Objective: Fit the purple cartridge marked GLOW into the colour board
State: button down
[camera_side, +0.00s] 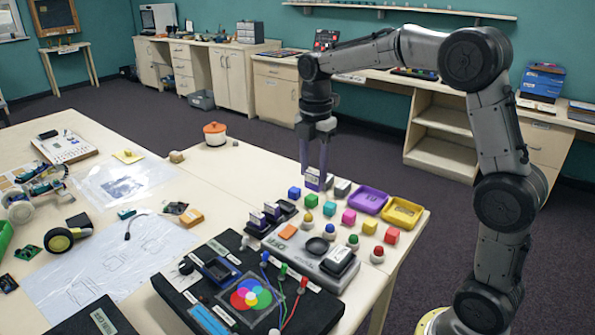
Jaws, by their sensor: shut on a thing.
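My gripper (314,167) points straight down over the back part of the near table. It is shut on a purple cartridge (314,184) with a pale label; the label is too small to read. The cartridge is upright, behind the black rack, and I cannot tell whether its base touches anything. The colour board (182,282) is a black panel at the front, with overlapping colour circles (250,296), a small screen and coloured leads. It lies well to the front left of my gripper. Two more dark purple pieces stand in the black rack (286,208).
Several coloured cubes and domed pegs stand right of the rack, near a grey panel (290,246). A purple tray (382,194) and a yellow tray (417,206) sit by the right edge. The table between pot and rack is mostly clear.

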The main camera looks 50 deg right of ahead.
jog(key=w+a+r, duration=0.1)
jog(key=w+a, duration=0.1)
jog(key=a, duration=1.1)
jog(key=w+a, duration=0.2)
jog(key=a, duration=1.2)
jog(key=shift+m, duration=0.3)
jog(key=shift+d+f, duration=0.15)
jog(key=shift+f, duration=1.5)
jog(key=shift+d+f, duration=0.15)
jog(key=shift+f, duration=1.5)
jog(key=shift+f, duration=0.9)
grip_release()
jog(key=shift+r, duration=0.1)
